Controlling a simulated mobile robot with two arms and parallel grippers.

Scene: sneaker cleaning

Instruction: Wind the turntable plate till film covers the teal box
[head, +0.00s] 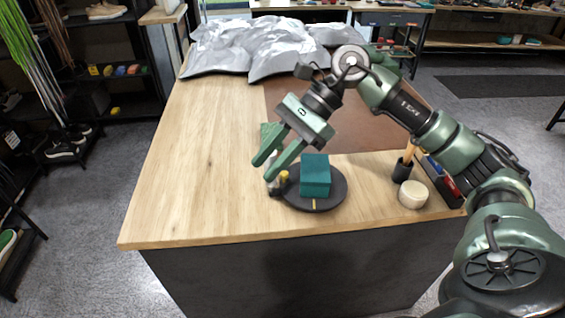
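The teal box (315,177) sits on the round dark turntable plate (325,204) near the table's front edge. Its visible top and front look bare teal, with no film that I can make out. A yellow-topped piece (284,177) stands at the plate's left edge. A small pale thing beside it is mostly hidden by my fingers, and I cannot tell whether it is film. My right gripper (264,169) is open, pointing down-left, just left of the box and above the plate's left edge. I see nothing held between its fingers. My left gripper is out of view.
A cream round block (412,194) and a dark cup (402,171) with a wooden-handled tool stand right of the plate. A brown mat (345,137) lies behind. Crumpled grey sheeting (262,47) covers the back. The wooden table's left side (195,170) is clear.

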